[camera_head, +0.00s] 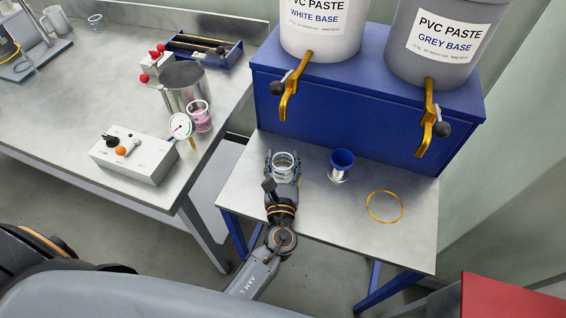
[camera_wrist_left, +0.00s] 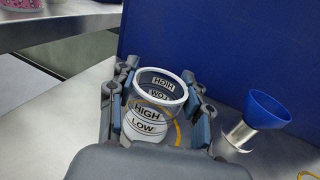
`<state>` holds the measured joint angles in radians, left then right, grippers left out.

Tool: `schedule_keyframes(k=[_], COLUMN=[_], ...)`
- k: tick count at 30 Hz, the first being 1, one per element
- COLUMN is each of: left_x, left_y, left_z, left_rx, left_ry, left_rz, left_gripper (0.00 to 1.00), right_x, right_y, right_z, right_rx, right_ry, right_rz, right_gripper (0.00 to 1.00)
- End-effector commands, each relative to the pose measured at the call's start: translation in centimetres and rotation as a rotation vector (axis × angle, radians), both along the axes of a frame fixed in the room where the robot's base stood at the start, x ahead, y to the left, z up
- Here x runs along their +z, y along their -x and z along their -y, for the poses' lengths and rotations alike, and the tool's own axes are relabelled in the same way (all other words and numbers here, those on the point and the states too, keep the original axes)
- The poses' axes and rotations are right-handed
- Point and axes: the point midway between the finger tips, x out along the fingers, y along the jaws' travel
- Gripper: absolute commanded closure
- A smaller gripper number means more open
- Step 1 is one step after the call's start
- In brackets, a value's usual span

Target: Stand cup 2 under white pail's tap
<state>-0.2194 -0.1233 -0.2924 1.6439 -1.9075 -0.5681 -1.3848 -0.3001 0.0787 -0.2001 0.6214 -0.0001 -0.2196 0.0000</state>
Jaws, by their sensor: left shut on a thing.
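The white pail (camera_head: 322,30), labelled PVC PASTE WHITE BASE, stands on the blue stand, with its brass tap (camera_head: 293,88) hanging over the steel shelf. My left gripper (camera_head: 283,160) is shut around a clear cup (camera_head: 285,170) with a white rim. The left wrist view shows the cup (camera_wrist_left: 150,118) upright between the fingers, with HIGH and LOW marks; it looks empty. The cup is below and in front of the white pail's tap. I cannot read a number on it or tell whether it touches the shelf. My right gripper is not in view.
A blue funnel on a metal base (camera_head: 341,163) stands right of the cup; it also shows in the left wrist view (camera_wrist_left: 262,115). A yellow ring (camera_head: 370,214) lies on the shelf. The grey pail (camera_head: 445,45) has its own tap (camera_head: 429,120). A bench (camera_head: 75,100) stands left.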

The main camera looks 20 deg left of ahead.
Motion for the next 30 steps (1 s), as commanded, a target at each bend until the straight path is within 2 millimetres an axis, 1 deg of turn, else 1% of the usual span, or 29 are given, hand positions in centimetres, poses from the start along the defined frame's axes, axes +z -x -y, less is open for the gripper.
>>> schedule_keyframes(k=[3, 7, 8, 9, 11, 19, 23, 26, 30], left_x=[0.1, -0.3, -0.2, -0.2, -0.2, -0.2, 0.3, -0.1, -0.2], left_y=[0.0, 0.0, 0.0, 0.0, 0.0, 0.0, 0.1, 1.5, 4.4], left_z=[0.0, 0.0, 0.0, 0.0, 0.0, 0.0, 0.0, 0.5, 1.3], left_rx=[0.0, -0.001, -0.001, -0.001, 0.0, 0.0, 0.0, -0.002, -0.002], left_ry=[0.0, 0.0, 0.001, 0.001, 0.001, 0.001, 0.001, 0.0, 0.001], left_rz=[0.0, 0.0, 0.0, 0.0, 0.0, 0.0, 0.0, -0.002, -0.004], left_gripper=[0.79, 0.79, 0.47, 0.39, 0.28, 0.28, 0.28, 0.28, 0.28], right_x=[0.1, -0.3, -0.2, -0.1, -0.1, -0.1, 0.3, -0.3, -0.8], right_y=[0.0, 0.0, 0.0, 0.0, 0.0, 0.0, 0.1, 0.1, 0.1], right_z=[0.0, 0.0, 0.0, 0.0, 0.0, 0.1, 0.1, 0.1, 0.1], right_rx=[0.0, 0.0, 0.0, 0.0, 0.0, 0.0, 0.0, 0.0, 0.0], right_ry=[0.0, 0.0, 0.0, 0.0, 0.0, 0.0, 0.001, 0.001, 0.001], right_rz=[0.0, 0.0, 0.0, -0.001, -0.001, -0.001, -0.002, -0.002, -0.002], right_gripper=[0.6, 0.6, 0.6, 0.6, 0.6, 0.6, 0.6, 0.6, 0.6])
